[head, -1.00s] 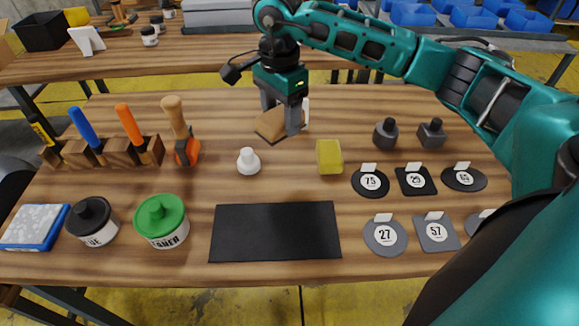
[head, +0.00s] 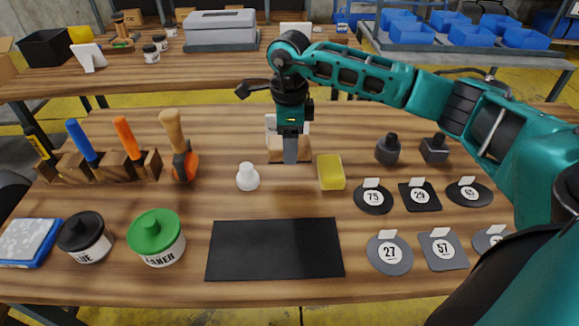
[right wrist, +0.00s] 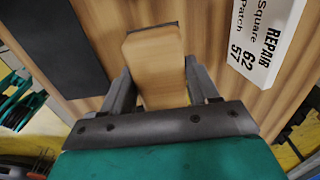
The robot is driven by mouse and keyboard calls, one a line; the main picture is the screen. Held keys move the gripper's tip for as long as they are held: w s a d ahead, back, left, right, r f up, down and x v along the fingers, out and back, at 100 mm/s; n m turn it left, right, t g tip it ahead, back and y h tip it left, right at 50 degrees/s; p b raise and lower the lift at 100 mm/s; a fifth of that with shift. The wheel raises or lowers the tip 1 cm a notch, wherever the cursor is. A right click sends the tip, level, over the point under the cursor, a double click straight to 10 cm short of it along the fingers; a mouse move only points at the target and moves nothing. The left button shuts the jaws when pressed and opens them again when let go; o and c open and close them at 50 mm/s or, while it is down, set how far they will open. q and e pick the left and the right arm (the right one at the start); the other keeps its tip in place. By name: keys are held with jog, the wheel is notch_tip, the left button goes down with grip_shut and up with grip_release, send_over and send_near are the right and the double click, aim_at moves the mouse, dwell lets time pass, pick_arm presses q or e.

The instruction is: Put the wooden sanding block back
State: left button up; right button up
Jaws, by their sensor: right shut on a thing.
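The wooden sanding block (head: 303,155) is a pale wooden block behind the yellow block, in the middle of the workbench. My right gripper (head: 290,158) points down over it, and the near finger hides part of it. In the right wrist view the block (right wrist: 157,70) sits between the two fingers of my right gripper (right wrist: 155,88), with a dark edge at its far end. The gripper is shut on it. I cannot tell whether the block touches the bench. My left gripper is out of view.
A white printed card (head: 271,124) stands just behind my right gripper. A yellow block (head: 331,172) is close on the right, a white knobbed piece (head: 247,177) on the left. A black mat (head: 275,249) lies bare in front. A wooden tool rack (head: 103,166) stands left, numbered patches (head: 389,252) right.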

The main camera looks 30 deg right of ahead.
aim_at(289, 178)
jog(key=shift+f, duration=3.5)
jog(key=shift+f+b, duration=0.15)
jog(key=shift+b, duration=0.2)
jog(key=o, duration=1)
jog(key=shift+r, duration=0.45)
notch_tip(289, 178, up, 11)
jog(key=shift+f+p, duration=0.2)
jog(key=shift+p, duration=0.3)
jog(key=shift+r, duration=0.45)
